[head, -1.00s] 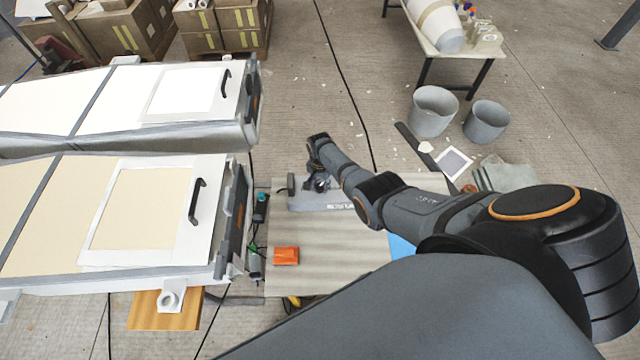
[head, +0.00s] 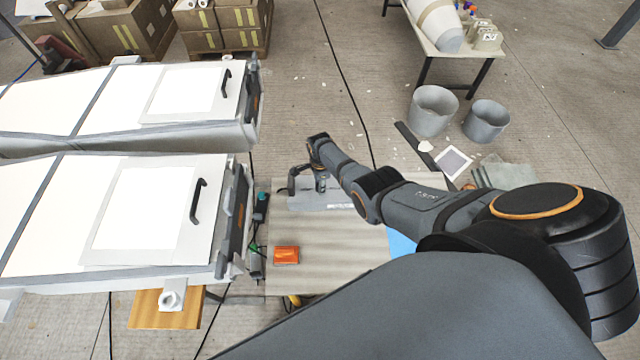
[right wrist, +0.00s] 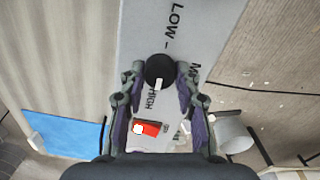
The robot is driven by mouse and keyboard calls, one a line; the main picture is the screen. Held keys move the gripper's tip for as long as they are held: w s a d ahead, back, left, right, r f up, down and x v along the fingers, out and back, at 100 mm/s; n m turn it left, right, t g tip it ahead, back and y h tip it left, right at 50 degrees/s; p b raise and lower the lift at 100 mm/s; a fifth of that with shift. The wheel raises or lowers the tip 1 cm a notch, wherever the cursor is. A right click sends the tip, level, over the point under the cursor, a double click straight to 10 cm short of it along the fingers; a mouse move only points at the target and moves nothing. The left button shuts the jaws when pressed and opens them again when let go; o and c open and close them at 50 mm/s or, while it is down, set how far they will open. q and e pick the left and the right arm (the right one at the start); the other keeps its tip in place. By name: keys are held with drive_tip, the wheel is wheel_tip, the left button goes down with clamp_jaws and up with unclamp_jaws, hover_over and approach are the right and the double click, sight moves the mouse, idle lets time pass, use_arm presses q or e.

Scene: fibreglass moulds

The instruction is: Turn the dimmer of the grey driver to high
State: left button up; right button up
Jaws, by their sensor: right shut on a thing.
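The grey driver (head: 335,197) lies on the board in the head view, under my right gripper (head: 320,184). Its grey face (right wrist: 205,25) fills the middle of the right wrist view, with the printed words LOW and HIGH. The round black dimmer knob (right wrist: 159,68) sits between the fingers of my right gripper (right wrist: 158,76), which is shut on it. The knob's white pointer (right wrist: 158,85) points down, close to the word HIGH. A red switch (right wrist: 147,128) with a bright white spot is below the knob. My left gripper is not in view.
Two light panels (head: 228,168) with black handles stand at left, both showing white. An orange box (head: 286,255) is on the board (head: 330,272), with cables at its left edge. Grey buckets (head: 434,110) and a table stand at the back right.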

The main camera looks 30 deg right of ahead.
drive_tip(key=shift+m, duration=0.5)
drive_tip(key=o, duration=1.1)
drive_tip(key=shift+o, duration=0.2)
drive_tip(key=shift+r, duration=0.1)
wheel_tip(320, 180, up, 12)
